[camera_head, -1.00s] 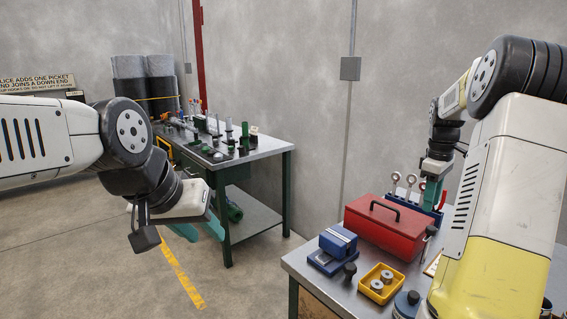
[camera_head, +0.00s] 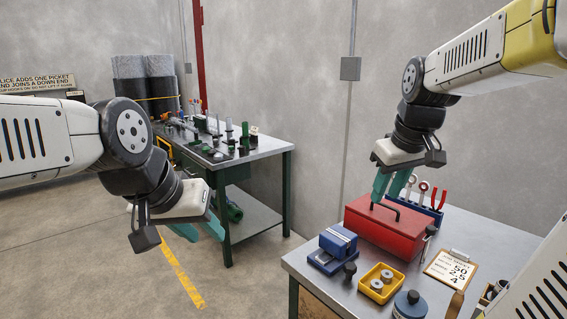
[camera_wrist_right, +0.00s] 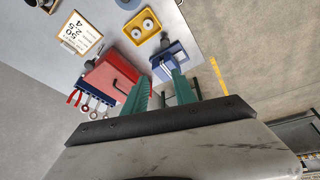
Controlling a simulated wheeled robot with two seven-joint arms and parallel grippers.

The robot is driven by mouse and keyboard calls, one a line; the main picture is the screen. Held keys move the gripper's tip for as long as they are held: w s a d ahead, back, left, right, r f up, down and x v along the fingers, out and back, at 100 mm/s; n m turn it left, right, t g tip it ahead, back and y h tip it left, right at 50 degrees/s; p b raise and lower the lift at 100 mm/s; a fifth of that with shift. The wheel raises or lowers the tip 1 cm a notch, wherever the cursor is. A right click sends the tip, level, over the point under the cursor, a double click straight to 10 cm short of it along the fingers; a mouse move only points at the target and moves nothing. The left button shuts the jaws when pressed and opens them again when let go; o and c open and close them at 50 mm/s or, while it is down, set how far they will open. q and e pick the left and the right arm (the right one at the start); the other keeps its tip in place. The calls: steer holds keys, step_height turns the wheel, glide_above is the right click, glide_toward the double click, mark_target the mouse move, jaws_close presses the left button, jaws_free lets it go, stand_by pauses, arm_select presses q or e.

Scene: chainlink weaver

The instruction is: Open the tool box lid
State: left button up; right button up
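The red tool box (camera_head: 384,233) stands on the metal bench with its lid shut and a black handle (camera_head: 385,208) on top. It also shows in the right wrist view (camera_wrist_right: 103,88). My right gripper (camera_head: 386,190) is above the box, its teal fingers pointing down near the handle. In the right wrist view its two fingers (camera_wrist_right: 160,92) are apart with nothing between them. Whether a finger touches the box cannot be told. My left gripper (camera_head: 212,230) hangs over the floor at the left, far from the box; its fingers overlap in the view.
On the bench, a blue vise (camera_head: 334,250), a yellow tray (camera_head: 381,283) and a clipboard (camera_head: 450,269) lie around the box. A blue tool rack (camera_head: 425,211) stands behind it. A second bench (camera_head: 262,145) stands at the back left.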

steer(key=s+a+m, duration=0.1)
steer(key=s+a, duration=0.1)
steer(key=s, duration=0.1)
steer(key=s+a+f+m+t+y, duration=0.1)
steer(key=s+a, duration=0.2)
steer(key=s, duration=0.1)
steer(key=s+a+f+m+t, duration=0.1)
steer(key=s+a, duration=0.1)
steer(key=s, duration=0.2)
steer(key=shift+a+f+y, duration=0.1)
steer(key=shift+a+y, duration=0.2)
steer(key=shift+y, duration=0.1)
steer(key=shift+c, duration=0.6)
steer(key=shift+s+a+f, duration=0.15)
steer(key=shift+s, duration=0.05)
jaws_close()
steer(key=n+g+h, duration=0.1)
steer(key=n+h, duration=0.7)
steer(key=n, duration=1.7)
glide_above(391, 218)
steer(key=s+a, duration=0.6)
steer(key=a, duration=0.1)
step_height(391, 218, down, 10)
steer(key=x, duration=0.9)
steer(key=shift+w+d+f, duration=0.15)
steer(key=shift+d, duration=0.2)
